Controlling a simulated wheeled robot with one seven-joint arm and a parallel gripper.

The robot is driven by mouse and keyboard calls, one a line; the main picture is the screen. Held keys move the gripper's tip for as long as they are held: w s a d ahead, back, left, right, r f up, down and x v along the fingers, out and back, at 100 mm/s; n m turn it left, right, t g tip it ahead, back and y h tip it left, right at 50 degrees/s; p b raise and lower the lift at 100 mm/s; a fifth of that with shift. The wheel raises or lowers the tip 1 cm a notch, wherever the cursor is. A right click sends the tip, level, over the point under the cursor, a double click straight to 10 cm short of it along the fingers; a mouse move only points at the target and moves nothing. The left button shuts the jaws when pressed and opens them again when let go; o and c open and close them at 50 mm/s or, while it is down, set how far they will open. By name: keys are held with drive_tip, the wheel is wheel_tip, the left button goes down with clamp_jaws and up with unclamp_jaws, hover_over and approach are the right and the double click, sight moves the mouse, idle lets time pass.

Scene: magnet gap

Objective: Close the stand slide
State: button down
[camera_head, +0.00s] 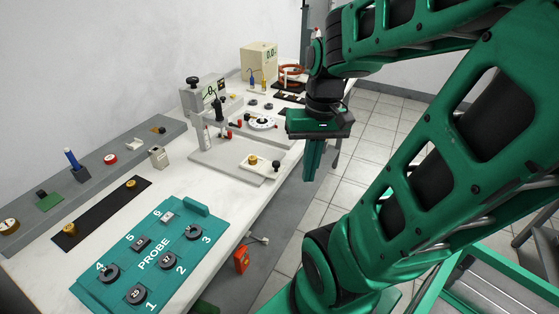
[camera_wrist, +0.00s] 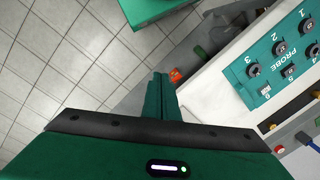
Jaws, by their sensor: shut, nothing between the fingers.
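A light grey stand (camera_head: 208,153) sits on the white bench in the head view, with a black-handled upright part, small red-tipped parts and a round white dial (camera_head: 262,122). A pale plate (camera_head: 250,170) with a brass knob and a black knob is at its near right side. I cannot tell which part is the slide or how far open it is. My gripper (camera_head: 312,178) is shut and empty, pointing down just off the bench's right edge, apart from the stand. In the wrist view the shut fingers (camera_wrist: 160,95) point over the floor; the stand is not seen there.
A teal PROBE board (camera_head: 130,270) with numbered black knobs lies on the near bench; it also shows in the wrist view (camera_wrist: 262,90). A beige meter box (camera_head: 258,60) and orange coil (camera_head: 291,75) stand at the back. An orange tag (camera_head: 242,260) hangs below the bench edge.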

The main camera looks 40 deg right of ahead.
drive_tip(key=w+d+f+m+t+y, duration=0.1)
drive_tip(key=w+d+t+y, duration=0.25)
drive_tip(key=d, duration=0.45)
drive_tip(key=w+d+f+m+t+y, duration=0.15)
drive_tip(key=w+d, duration=0.25)
drive_tip(key=d, duration=0.4)
drive_tip(key=w+a+f, duration=0.7)
drive_tip(key=shift+a+t, duration=0.3)
drive_tip(key=shift+a, duration=0.05)
drive_tip(key=shift+d+f+n, duration=0.1)
drive_tip(key=shift+n, duration=0.15)
